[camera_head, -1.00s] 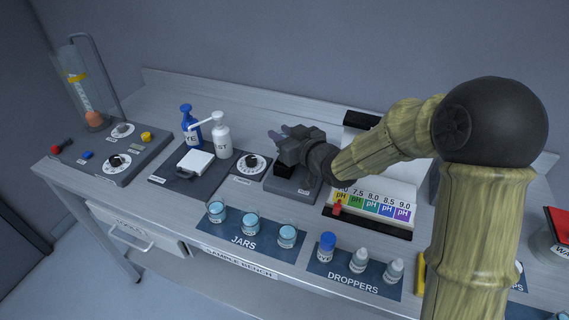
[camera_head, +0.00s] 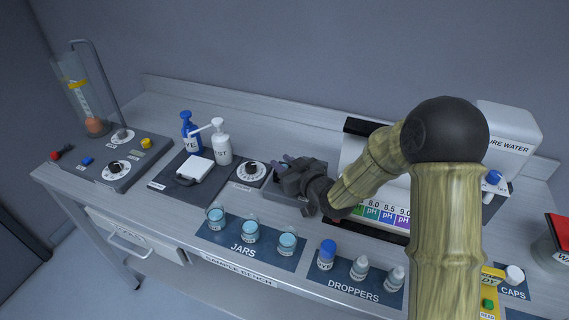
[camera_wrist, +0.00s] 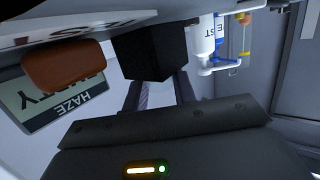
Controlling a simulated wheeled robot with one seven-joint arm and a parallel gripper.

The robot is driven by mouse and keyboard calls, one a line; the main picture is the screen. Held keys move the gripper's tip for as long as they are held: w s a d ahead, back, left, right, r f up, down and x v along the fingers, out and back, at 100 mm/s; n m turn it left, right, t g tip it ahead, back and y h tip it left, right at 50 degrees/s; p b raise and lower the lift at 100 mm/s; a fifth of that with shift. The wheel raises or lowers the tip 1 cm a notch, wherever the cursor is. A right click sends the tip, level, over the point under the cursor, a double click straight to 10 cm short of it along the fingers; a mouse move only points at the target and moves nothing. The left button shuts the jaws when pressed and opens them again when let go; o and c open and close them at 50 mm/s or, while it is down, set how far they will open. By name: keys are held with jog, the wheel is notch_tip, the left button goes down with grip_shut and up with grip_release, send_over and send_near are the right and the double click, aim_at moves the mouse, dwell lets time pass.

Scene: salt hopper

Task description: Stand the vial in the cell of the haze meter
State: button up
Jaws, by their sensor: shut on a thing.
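My gripper (camera_head: 287,168) is over the haze meter (camera_head: 284,196), a grey box on the bench right of the round dial. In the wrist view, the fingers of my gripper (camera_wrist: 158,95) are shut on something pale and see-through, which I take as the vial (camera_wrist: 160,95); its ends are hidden. A black block (camera_wrist: 152,52) of the meter stands just beyond the fingers. The meter's screen (camera_wrist: 50,108) reads HAZE upside down, with a word ending in PTY. I cannot see the cell's opening or whether the vial touches it.
An orange-brown part (camera_wrist: 65,66) is close by the screen. White (camera_head: 221,143) and blue (camera_head: 190,133) pump bottles stand left of the meter. Jars (camera_head: 250,232) and droppers (camera_head: 326,255) line the front. A pH chart (camera_head: 372,212) is close right, beneath my arm.

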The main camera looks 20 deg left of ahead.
jog(key=shift+s+d+f+b, duration=0.1)
jog(key=shift+s+f+b, duration=0.05)
jog(key=shift+f+b, duration=0.45)
jog(key=o, duration=1)
jog(key=shift+f, duration=0.1)
jog(key=shift+s, duration=0.1)
jog(key=shift+r+p, duration=0.45)
jog(key=shift+p, duration=0.1)
jog(key=v, duration=0.4)
jog(key=b+v, duration=0.1)
jog(key=v, duration=0.6)
jog(key=shift+s+d+r, duration=0.15)
jog(key=shift+d+r, duration=0.15)
jog(key=shift+r, duration=0.1)
